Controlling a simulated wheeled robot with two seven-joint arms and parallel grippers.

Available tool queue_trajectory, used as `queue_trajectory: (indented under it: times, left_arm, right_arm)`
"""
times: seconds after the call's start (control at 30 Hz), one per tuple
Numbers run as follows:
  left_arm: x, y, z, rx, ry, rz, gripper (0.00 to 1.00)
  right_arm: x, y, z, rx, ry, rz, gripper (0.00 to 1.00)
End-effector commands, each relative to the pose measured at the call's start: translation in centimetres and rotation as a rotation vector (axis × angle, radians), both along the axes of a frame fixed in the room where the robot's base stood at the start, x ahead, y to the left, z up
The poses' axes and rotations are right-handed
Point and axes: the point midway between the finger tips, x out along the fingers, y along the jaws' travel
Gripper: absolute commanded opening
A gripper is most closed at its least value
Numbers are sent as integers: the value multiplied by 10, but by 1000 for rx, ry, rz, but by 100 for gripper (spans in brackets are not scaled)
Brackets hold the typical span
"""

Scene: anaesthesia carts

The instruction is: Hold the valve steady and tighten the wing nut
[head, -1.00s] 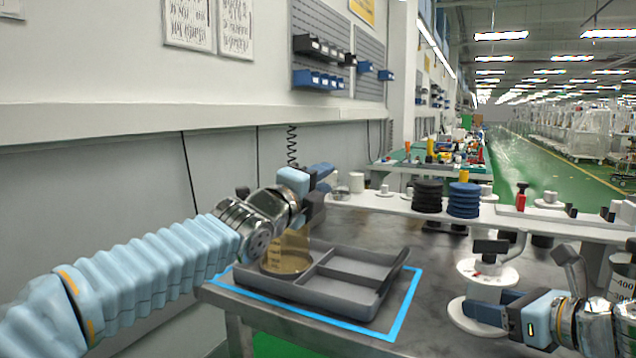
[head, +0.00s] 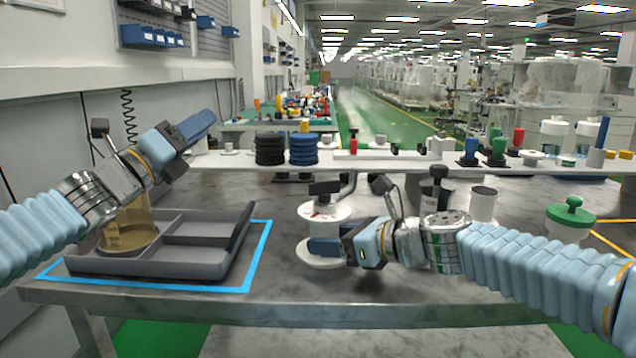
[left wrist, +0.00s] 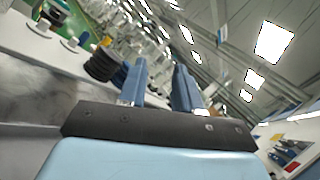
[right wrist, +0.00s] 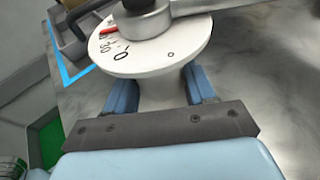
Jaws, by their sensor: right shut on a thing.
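The valve (head: 325,213) stands upright on the table, a white spool-shaped body with a round marked top and a dark wing nut (head: 325,188) above it. My right gripper (head: 322,247) is shut on the valve's narrow body below the top disc. The right wrist view shows both blue fingers (right wrist: 163,92) on either side of the white body under the marked dial (right wrist: 165,50). My left gripper (head: 200,135) is raised above the grey tray at the left, apart from the valve. In the left wrist view its two fingers (left wrist: 160,85) are apart with nothing between them.
A grey divided tray (head: 190,268) holding a translucent amber round container (head: 130,235) sits inside a blue outline on the left. A green-lidded item (head: 570,215) and grey cups (head: 483,203) stand at the right. A white shelf (head: 380,160) with stacked discs (head: 303,150) crosses the back.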

Motion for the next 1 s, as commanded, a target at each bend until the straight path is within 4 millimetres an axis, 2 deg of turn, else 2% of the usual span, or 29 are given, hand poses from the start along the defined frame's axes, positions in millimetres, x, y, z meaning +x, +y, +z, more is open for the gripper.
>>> queue_trajectory:
  times: [0.03,0.1,0.2,0.4,0.57,1.0]
  left_arm:
    - [-1,-20,-8,115,-57,-71,33]
    - [-8,-47,-23,274,-134,-183,33]
    - [-21,-76,-50,456,-213,-334,33]
    - [-41,-99,-89,650,-279,-528,33]
    - [-41,-115,-96,678,-290,-563,33]
    - [-11,-197,-95,676,-290,-559,33]
  right_arm:
    - [0,0,0,0,0,0,38]
    - [0,0,0,0,0,0,38]
    - [0,0,0,0,0,0,38]
    - [0,0,0,0,0,0,38]
    - [0,0,0,0,0,-1,38]
    - [0,0,0,0,0,-1,38]
